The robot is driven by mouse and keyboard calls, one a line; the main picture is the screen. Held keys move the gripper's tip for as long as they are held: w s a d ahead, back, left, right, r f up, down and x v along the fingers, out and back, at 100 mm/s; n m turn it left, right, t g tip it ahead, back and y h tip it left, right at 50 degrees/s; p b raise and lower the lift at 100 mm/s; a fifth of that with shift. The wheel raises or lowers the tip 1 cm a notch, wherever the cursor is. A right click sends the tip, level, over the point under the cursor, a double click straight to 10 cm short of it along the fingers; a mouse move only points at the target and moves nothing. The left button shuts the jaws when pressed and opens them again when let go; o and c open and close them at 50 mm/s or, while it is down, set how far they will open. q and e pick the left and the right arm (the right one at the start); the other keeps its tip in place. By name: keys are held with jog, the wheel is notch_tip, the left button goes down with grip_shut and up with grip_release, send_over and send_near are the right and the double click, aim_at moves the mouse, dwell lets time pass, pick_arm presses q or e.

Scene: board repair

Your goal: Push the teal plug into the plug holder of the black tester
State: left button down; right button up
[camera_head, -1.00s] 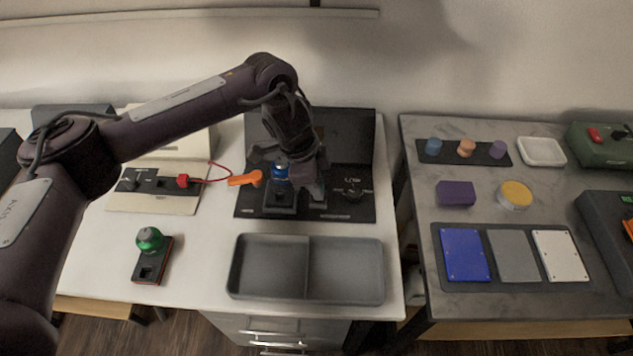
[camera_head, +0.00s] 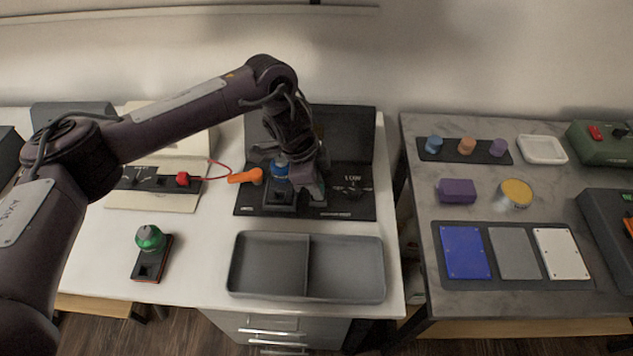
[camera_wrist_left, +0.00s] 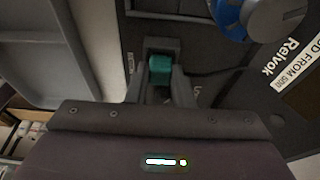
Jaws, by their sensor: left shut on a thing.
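The black tester (camera_head: 352,207) stands on the white table with its dark lid raised behind. My left gripper (camera_head: 307,192) is low over the middle of its panel, just right of the blue-knobbed part. In the left wrist view the teal plug (camera_wrist_left: 159,66) sits between the two fingers of my left gripper (camera_wrist_left: 161,82), which is shut on it. The plug's far end is at the dark plug holder (camera_wrist_left: 163,44), whose walls stand around it. How deep the plug sits cannot be told. The plug is hidden by the gripper in the head view. My right gripper is not in view.
A blue knob (camera_head: 280,167) and an orange handle (camera_head: 245,177) are close left of my gripper. A grey two-part tray (camera_head: 345,272) lies in front of the tester. A green-knobbed part (camera_head: 150,240) stands at the front left. A gap separates the marble table (camera_head: 400,215) at right.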

pick_arm(q)
jog(key=c, duration=0.9)
grip_release()
jog(key=shift+r, duration=0.25)
jog(key=shift+r+p, duration=1.15)
jog(key=shift+p, duration=0.35)
jog(key=shift+r, duration=0.15)
notch_tip(320, 180, up, 6)
jog(key=p, duration=0.6)
jog(key=shift+s, duration=0.15)
